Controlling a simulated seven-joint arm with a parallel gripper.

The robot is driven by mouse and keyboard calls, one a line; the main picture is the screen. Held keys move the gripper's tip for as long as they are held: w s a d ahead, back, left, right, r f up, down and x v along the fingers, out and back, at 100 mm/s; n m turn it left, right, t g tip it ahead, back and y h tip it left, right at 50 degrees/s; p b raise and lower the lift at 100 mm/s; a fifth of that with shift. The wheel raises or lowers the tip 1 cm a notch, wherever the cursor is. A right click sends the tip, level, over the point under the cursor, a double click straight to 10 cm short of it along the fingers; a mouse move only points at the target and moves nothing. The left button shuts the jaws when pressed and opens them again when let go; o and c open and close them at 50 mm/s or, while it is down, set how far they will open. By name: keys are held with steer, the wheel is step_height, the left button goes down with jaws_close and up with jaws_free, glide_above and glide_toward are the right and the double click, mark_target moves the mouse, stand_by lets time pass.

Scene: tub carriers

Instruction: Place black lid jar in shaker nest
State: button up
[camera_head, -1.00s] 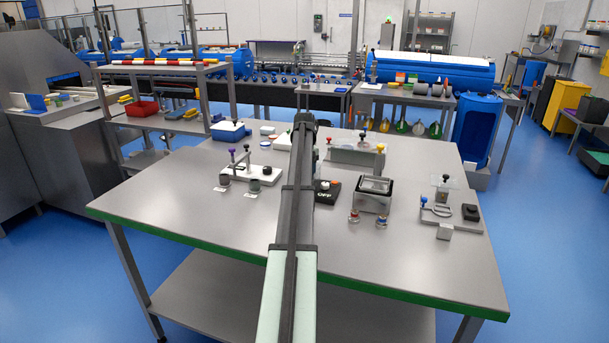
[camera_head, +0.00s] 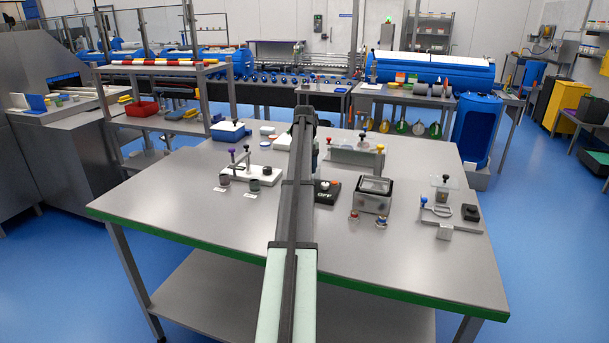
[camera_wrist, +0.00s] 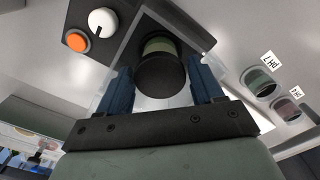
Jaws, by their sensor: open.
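The black lid jar (camera_wrist: 158,76) shows in the wrist view with its dark round lid toward the camera and a greenish body beyond it. My gripper (camera_wrist: 161,70) is open, with one blue finger on each side of the jar. The jar is over the dark shaker (camera_wrist: 112,18), which carries an orange button and a white knob. I cannot tell whether the jar is fully seated in the nest, as its lower end is hidden. In the head view the shaker (camera_head: 327,192) shows its OFF marking beside my arm; the arm hides the jar and gripper.
Two small jars by pH labels (camera_wrist: 262,83) stand to the right in the wrist view. The table's front is clear.

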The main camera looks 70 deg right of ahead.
step_height(320, 180, up, 10)
steer(key=shift+f, duration=0.2)
stand_by(0.3)
